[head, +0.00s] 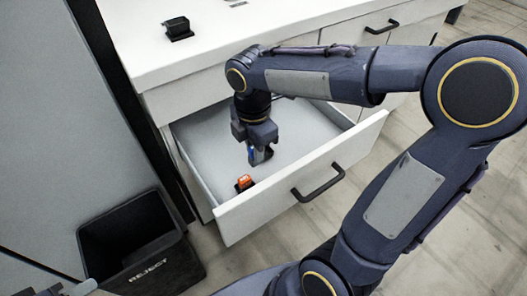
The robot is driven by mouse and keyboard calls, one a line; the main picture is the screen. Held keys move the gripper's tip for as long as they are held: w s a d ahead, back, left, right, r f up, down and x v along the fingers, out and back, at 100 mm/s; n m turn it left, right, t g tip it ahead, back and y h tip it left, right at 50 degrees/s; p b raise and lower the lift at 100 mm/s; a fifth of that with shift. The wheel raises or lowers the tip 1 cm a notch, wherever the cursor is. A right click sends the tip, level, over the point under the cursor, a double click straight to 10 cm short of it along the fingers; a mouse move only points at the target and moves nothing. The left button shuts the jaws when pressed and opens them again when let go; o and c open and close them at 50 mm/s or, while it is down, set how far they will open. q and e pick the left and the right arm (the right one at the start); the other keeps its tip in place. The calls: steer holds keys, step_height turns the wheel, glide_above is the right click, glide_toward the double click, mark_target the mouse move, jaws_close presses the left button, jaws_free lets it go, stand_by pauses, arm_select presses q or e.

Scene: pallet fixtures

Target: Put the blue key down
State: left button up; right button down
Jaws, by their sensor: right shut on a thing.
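The blue key (251,152) shows as a small blue patch between the fingers of my right gripper (260,155). My right gripper is shut on it and points down inside the open drawer (208,125). Most of the key is hidden by the fingers. I cannot tell whether the key touches the drawer floor. My left gripper is not clearly in view; only a small grey piece shows at the bottom left corner.
An orange object (244,182) lies in the drawer's front left corner. A black block (178,28) sits on the white counter (130,45). A black bin marked REJECT (150,270) stands on the floor at the left. The drawer's right part is partly hidden by my arm.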

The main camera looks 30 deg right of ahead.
steer(key=w+d+f, duration=0.2)
steer(key=w+f, duration=0.1)
steer(key=w+d+f, duration=0.5)
steer(key=shift+w+f+b, duration=0.3)
steer(key=shift+w+d+f, duration=0.1)
steer(key=shift+d+f, duration=0.05)
steer(key=shift+f, duration=1.45)
steer(key=shift+f+b, duration=0.15)
steer(key=shift+b, duration=0.15)
steer(key=c, duration=1.3)
jaws_free()
